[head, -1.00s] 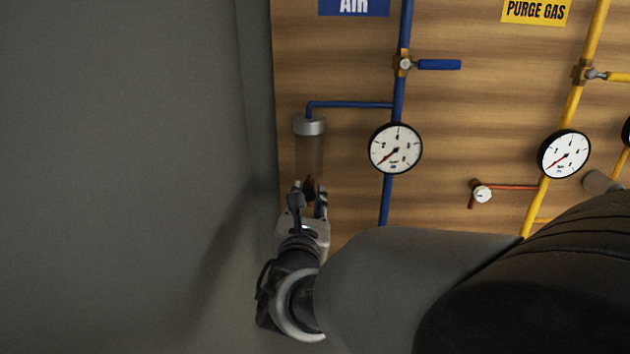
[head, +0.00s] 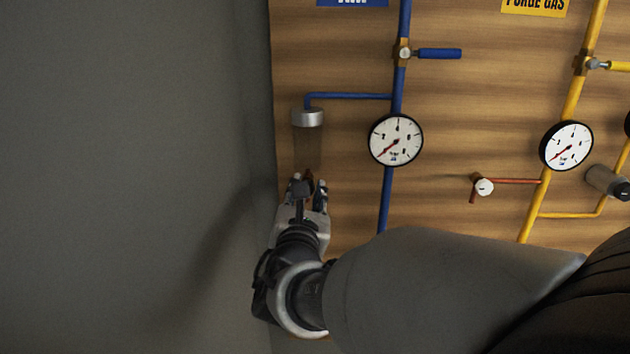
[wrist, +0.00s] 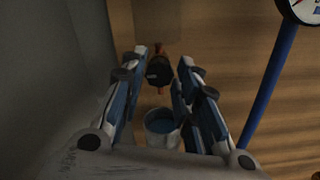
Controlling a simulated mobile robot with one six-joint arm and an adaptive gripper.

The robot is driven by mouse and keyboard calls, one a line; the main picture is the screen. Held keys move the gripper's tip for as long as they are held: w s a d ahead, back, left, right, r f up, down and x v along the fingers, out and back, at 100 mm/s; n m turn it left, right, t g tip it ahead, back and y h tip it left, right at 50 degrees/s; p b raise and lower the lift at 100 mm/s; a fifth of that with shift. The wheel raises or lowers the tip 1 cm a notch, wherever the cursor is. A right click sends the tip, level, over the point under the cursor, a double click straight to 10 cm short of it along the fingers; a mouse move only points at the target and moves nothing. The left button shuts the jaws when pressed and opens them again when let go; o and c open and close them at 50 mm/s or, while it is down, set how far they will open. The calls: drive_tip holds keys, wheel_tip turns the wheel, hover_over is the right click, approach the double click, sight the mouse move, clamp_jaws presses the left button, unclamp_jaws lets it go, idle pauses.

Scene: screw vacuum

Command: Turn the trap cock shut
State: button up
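The trap hangs from the blue air branch at the left. It has a silver cap (head: 307,117) and a brownish see-through body (head: 307,150). At its lower end a reddish-orange part (head: 308,177) shows behind my fingers. In the wrist view the trap cock appears as a dark knob (wrist: 159,70) with orange-red ends. My gripper (head: 308,187) is just below the trap. In the wrist view my gripper (wrist: 163,62) is open, with the dark knob between or just beyond its fingertips. I cannot tell whether they touch it.
A small cup with blue inside (wrist: 162,126) sits below the cock, between my fingers in the wrist view. A grey wall (head: 130,170) stands close on the left.

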drive_tip(key=o, duration=0.4)
drive_tip(key=shift+c, duration=0.2)
drive_tip(key=s, duration=1.2)
drive_tip(key=shift+a, duration=0.15)
